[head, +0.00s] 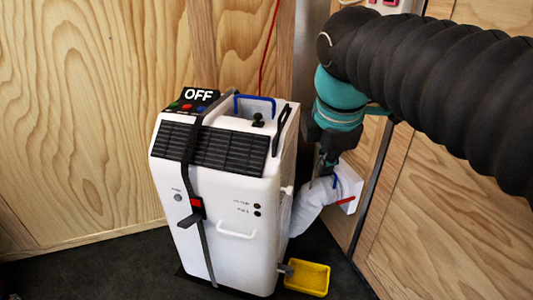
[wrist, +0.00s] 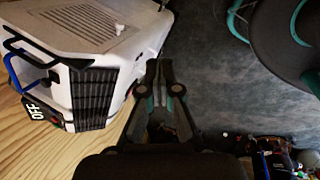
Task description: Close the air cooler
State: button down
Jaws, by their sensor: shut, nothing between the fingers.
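The white air cooler (head: 235,215) stands upright on the dark floor, with a black slatted grille near its top and an OFF sign (head: 198,95) on top. A black strap (head: 190,150) with a red buckle runs down its front. An opening with a blue handle (head: 255,100) shows at the top. My gripper (head: 325,172) is shut and empty, to the right of the cooler by the white hose. In the wrist view the shut fingers (wrist: 160,68) point past the cooler (wrist: 85,35), apart from it. The fingertips are partly hidden in the head view.
A white hose (head: 312,208) bends from the cooler's right side to a wall fitting (head: 350,187) with a red lever. A yellow tray (head: 307,278) lies on the floor at right. Wooden walls (head: 80,120) close in behind and right. Floor is clear at front left.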

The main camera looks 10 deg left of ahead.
aim_at(264, 155)
jog(key=w+a+r+n, duration=0.1)
jog(key=a+r+n, duration=0.1)
jog(key=a+n, duration=0.45)
jog(key=w+a+r+n, duration=0.1)
jog(key=a+r+n, duration=0.1)
jog(key=a+n, duration=0.45)
jog(key=shift+g+h, duration=0.3)
jog(key=shift+g, duration=0.1)
jog(key=shift+w+d+f+b, duration=0.1)
jog(key=shift+w+f+b, duration=0.2)
jog(key=shift+w+f, duration=1.05)
jog(key=shift+w+d+f+b, duration=0.1)
jog(key=shift+w+f+b, duration=0.45)
jog(key=shift+f, duration=1.4)
jog(key=shift+w+d+f+b, duration=0.1)
jog(key=shift+w+f, duration=1.1)
jog(key=shift+f, duration=0.45)
